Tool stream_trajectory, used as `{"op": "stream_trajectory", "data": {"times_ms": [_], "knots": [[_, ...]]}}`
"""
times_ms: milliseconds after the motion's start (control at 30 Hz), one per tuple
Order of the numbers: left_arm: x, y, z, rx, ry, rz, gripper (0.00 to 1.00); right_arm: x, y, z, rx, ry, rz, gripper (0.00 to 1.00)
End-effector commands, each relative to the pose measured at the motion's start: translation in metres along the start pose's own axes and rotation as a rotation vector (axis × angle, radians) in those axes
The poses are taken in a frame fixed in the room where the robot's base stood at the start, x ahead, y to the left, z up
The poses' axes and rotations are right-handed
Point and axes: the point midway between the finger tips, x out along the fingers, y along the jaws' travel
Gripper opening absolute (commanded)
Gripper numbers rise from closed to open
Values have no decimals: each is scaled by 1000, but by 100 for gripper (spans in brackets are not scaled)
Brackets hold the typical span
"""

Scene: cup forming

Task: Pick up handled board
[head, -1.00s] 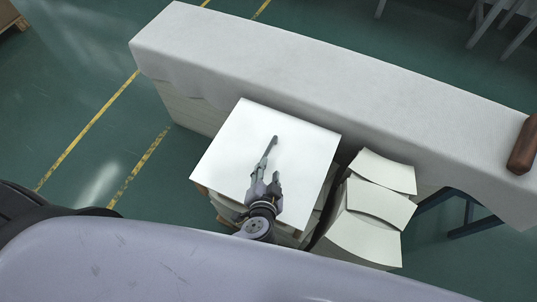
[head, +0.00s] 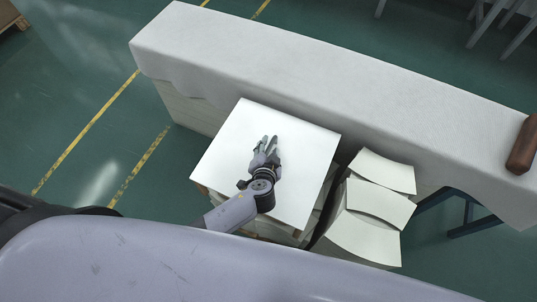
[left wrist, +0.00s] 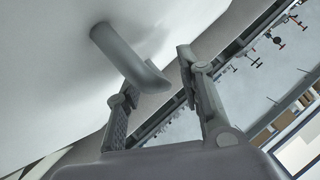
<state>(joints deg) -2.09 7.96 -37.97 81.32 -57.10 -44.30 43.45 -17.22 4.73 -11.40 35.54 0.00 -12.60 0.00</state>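A brown block-like object (head: 523,147) lies at the right end of the white-covered table (head: 330,75), cut by the picture edge. My left gripper (head: 269,140) is over the white square sheet (head: 235,135), far left of the brown object. In the left wrist view its fingers (left wrist: 156,72) are apart. A grey curved bar (left wrist: 125,58) juts from a pale surface (left wrist: 50,60) there and shows between and beyond the fingers. My right gripper is not in view.
The white sheet tops a stack beside the table's near side. Several loose curved sheets (head: 370,205) are piled right of it. Green floor with yellow lines (head: 90,135) is free at the left. A blue stand leg (head: 468,212) shows under the table's right part.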

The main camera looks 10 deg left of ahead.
Motion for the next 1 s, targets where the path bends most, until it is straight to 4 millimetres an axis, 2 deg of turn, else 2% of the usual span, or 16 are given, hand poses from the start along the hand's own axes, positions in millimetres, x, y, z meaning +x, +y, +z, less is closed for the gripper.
{"op": "stream_trajectory", "data": {"times_ms": [167, 667, 1000], "knots": [[0, 0, 0, 0, 0, 0, 34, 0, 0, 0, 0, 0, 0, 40], [-1, 0, 0, 0, 0, 0, 0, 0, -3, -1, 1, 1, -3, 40], [-1, 1, 0, 1, 0, 1, 0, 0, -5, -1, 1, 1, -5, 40]]}}
